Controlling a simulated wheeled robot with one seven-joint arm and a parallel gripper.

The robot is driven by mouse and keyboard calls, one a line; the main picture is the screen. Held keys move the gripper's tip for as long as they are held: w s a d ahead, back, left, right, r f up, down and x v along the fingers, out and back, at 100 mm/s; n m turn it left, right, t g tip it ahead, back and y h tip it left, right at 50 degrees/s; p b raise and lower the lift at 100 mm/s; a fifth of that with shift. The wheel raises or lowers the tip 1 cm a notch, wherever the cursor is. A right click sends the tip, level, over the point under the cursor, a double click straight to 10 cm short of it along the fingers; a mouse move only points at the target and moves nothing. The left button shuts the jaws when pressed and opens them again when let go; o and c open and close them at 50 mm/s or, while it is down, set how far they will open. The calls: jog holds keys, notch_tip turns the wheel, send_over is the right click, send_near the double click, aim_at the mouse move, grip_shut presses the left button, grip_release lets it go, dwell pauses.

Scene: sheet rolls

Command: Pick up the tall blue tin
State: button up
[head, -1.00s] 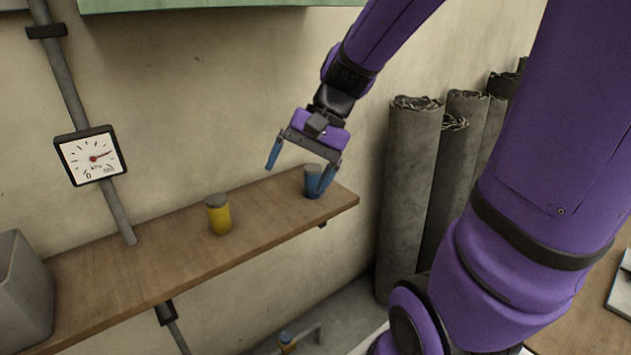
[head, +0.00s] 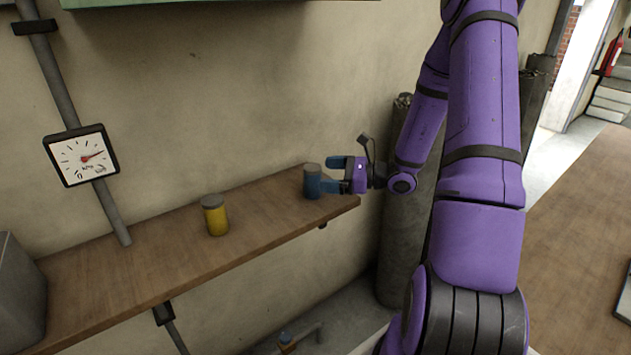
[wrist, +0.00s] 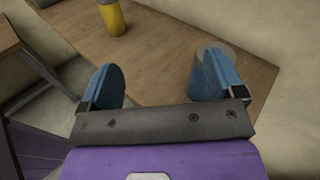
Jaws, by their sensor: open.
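The tall blue tin (head: 312,184) with a grey lid stands upright near the right end of the wooden shelf (head: 160,262). My gripper (head: 328,175) is open, lying level just right of the tin, with its blue fingers pointing left. The nearer finger's tip overlaps the tin's right edge in the head view; I cannot tell if they touch. In the wrist view the tin (wrist: 217,50) shows beyond the right finger and is partly hidden by it. The space between the fingers (wrist: 156,78) shows only bare shelf, with no tin in it.
A yellow tin (head: 215,215) with a grey lid stands on the shelf left of the blue one, with bare wood between. A grey bin (head: 20,290) is at the far left. The wall runs behind the shelf. Grey sheet rolls (head: 398,245) stand behind my arm.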

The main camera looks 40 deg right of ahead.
aim_at(313, 171)
jog(key=d+f+m+t+h, duration=0.1)
jog(key=d, duration=0.1)
jog(key=d+f+m+t+h, duration=0.1)
jog(key=f+m, duration=0.1)
jog(key=d+f+m+t, duration=0.1)
jog(key=d, duration=0.1)
jog(key=shift+w+d+f+m+h, duration=0.2)
jog(key=shift+w+d+m+h, duration=0.1)
jog(key=shift+d+h, duration=0.1)
jog(key=x, duration=1)
jog(key=shift+w+d, duration=0.15)
jog(key=shift+w, duration=0.3)
jog(key=shift+c, duration=0.2)
jog(key=c, duration=1.2)
jog(key=shift+o, duration=0.2)
jog(key=shift+r, duration=0.15)
